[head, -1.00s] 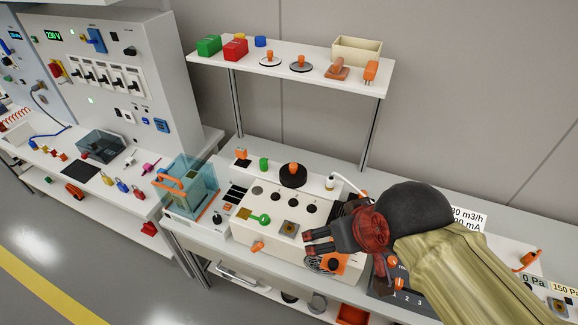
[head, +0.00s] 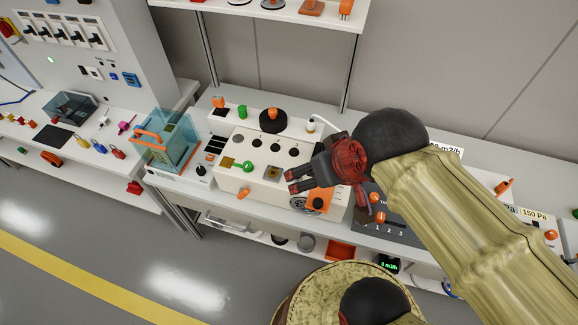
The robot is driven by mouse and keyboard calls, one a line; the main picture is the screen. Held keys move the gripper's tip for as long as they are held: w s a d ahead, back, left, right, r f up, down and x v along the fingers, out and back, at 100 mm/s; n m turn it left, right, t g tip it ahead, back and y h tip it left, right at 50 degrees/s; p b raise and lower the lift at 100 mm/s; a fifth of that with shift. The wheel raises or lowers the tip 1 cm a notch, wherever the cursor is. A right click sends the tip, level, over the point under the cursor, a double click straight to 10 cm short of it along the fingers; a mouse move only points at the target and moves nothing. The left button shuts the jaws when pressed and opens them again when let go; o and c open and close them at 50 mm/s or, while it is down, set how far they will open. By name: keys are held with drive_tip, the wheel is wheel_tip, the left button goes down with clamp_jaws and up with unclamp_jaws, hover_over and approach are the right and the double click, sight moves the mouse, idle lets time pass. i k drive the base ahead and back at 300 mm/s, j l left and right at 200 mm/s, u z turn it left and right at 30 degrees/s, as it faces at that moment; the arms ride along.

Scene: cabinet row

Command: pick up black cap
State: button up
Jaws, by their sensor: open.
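A round black cap (head: 271,125) with an orange knob on top sits at the back of the white panel box (head: 225,180); I take it for the black cap, though small black knobs (head: 274,142) also sit on the box. My gripper (head: 290,181) is open, its dark fingers pointing left over the right front part of the box. It is apart from the cap, in front of it and slightly right in the picture. No object shows between the fingers.
A clear box with an orange handle (head: 168,140) stands left of the panel box. A green cylinder (head: 242,111) and an orange piece (head: 217,101) stand behind. A shelf (head: 300,14) rises above the bench. A dark control box (head: 395,229) lies right, below my arm.

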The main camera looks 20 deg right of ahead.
sight(272, 120)
drive_tip(key=i+j+z, duration=0.1)
drive_tip(key=i+j, duration=0.4)
drive_tip(key=j, duration=0.25)
drive_tip(key=i+j+z, duration=0.15)
drive_tip(key=i+j, duration=0.35)
drive_tip(key=j, duration=0.3)
drive_tip(key=z, duration=1.4)
